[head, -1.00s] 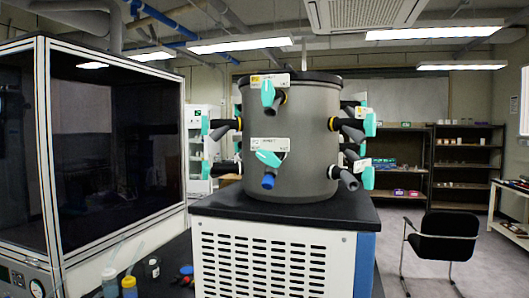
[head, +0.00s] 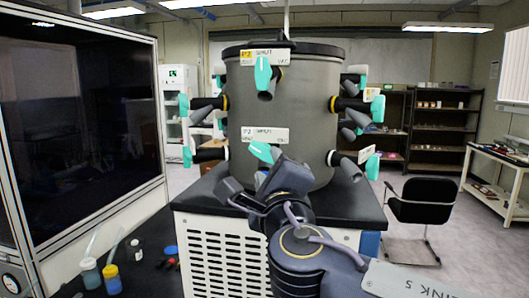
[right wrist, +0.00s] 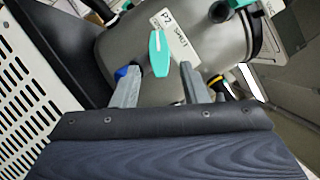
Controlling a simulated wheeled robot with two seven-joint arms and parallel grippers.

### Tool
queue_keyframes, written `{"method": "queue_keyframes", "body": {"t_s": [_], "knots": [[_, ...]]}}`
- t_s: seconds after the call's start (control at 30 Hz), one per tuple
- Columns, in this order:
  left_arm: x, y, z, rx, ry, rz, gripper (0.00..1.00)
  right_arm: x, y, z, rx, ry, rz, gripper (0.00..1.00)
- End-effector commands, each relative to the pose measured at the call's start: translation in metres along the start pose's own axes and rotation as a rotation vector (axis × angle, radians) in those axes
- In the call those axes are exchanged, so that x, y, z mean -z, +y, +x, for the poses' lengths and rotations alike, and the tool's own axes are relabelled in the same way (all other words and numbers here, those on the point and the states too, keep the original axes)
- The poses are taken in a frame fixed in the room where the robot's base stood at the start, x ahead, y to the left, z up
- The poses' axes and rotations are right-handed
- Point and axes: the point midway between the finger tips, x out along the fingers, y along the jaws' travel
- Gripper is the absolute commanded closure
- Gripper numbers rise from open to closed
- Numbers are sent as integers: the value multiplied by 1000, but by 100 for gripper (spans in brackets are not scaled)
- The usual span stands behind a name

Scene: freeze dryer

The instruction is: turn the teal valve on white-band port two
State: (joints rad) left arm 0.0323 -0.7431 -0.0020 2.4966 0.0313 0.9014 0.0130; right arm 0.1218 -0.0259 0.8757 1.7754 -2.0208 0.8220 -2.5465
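The grey drum (head: 285,115) carries several ports with teal valves. The lower front port has a label (head: 265,135) that reads P2 and SHUT. Its teal valve (head: 261,152) lies slanted, partly hidden behind my right gripper (head: 272,178). In the right wrist view this valve (right wrist: 159,54) shows between the two finger ends of my right gripper (right wrist: 160,72). The fingers are apart, with nothing held; contact with the valve cannot be told. A blue cap (right wrist: 121,73) shows by the left finger. My left gripper is not in view.
Above is another P2 port with a yellow band and a teal valve (head: 263,75). More ports stick out at both sides. The drum stands on a black top (head: 355,205) over a white vented cabinet. A glass-fronted chamber (head: 80,130) stands left, with bottles (head: 112,280) before it.

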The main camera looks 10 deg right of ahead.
Motion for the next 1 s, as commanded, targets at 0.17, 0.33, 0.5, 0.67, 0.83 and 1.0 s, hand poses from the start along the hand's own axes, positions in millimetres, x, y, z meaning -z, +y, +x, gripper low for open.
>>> {"method": "queue_keyframes", "body": {"t_s": [0.17, 0.33, 0.5, 0.67, 0.83, 1.0], "knots": [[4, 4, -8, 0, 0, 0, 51, 0, -1, 31, -4, 3, 4, 60], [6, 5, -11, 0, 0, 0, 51, 0, 0, 46, -2, 2, 4, 60], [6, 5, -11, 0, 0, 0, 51, 1, 0, 49, -1, 2, 3, 60], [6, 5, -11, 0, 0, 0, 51, 1, 0, 49, 0, 2, 3, 61], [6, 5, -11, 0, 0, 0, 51, 1, 0, 49, -1, 3, 3, 84], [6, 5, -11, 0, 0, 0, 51, 1, 0, 49, -1, 3, 4, 100]]}}
